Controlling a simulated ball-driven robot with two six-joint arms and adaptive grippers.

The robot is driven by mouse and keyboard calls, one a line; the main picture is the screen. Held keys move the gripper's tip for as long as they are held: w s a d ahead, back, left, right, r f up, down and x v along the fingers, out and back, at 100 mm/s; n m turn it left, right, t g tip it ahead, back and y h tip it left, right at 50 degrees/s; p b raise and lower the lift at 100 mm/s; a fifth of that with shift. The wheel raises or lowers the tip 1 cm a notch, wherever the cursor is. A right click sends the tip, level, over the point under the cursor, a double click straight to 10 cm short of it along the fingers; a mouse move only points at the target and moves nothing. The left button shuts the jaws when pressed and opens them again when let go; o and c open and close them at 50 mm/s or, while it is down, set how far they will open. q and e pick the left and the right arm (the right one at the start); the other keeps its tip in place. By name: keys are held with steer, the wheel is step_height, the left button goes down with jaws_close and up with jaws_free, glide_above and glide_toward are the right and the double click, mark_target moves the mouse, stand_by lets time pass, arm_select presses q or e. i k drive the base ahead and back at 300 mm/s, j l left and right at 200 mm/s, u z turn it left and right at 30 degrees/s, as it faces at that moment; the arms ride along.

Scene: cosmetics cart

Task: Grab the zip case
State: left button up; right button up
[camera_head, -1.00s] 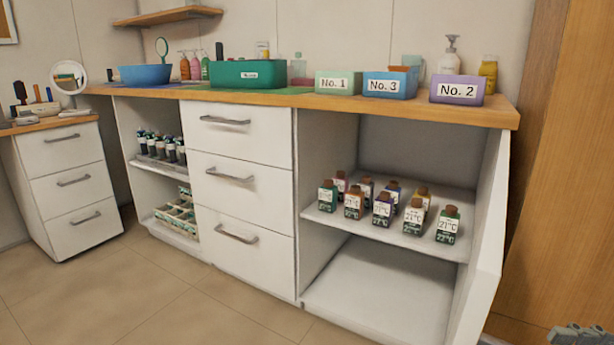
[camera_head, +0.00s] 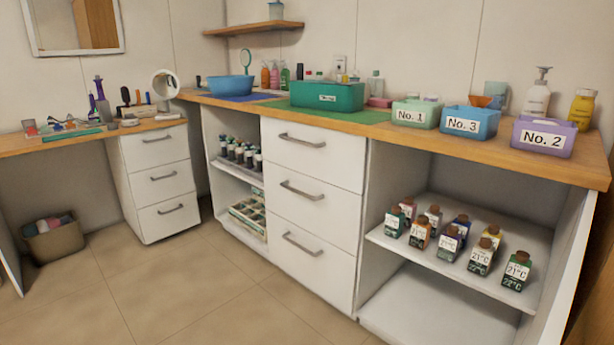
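I cannot make out a zip case in this view. Small mixed items (camera_head: 65,128) lie on the left desk, too small to tell apart. Neither of my grippers is in view.
A wooden counter (camera_head: 590,168) holds a blue bowl (camera_head: 230,86), a green box (camera_head: 327,96), and bins No. 1 (camera_head: 416,114), No. 3 (camera_head: 470,123) and No. 2 (camera_head: 543,137). Several bottles (camera_head: 450,243) stand on the open shelf. A basket (camera_head: 54,240) sits under the desk. The floor (camera_head: 215,285) is clear.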

mark_target(305, 94)
steer(key=k+l+z, duration=0.1)
steer(key=z, duration=0.3)
steer(key=k+l+z, duration=0.1)
steer(key=z, duration=0.25)
steer(key=k+l+z, duration=0.1)
steer(key=z, duration=0.3)
steer(key=k+j, duration=0.1)
steer(key=j, duration=0.55)
steer(key=i+j, duration=0.1)
steer(key=j, duration=0.25)
steer(key=i+j+u, duration=0.1)
steer(key=j, duration=0.3)
steer(key=i+j, duration=0.1)
steer(key=j, duration=0.25)
steer(key=i+j, duration=0.1)
steer(key=j, duration=0.25)
steer(key=i+j+u, duration=0.1)
steer(key=j, duration=0.3)
steer(key=i+j, duration=0.15)
steer(key=j, duration=0.2)
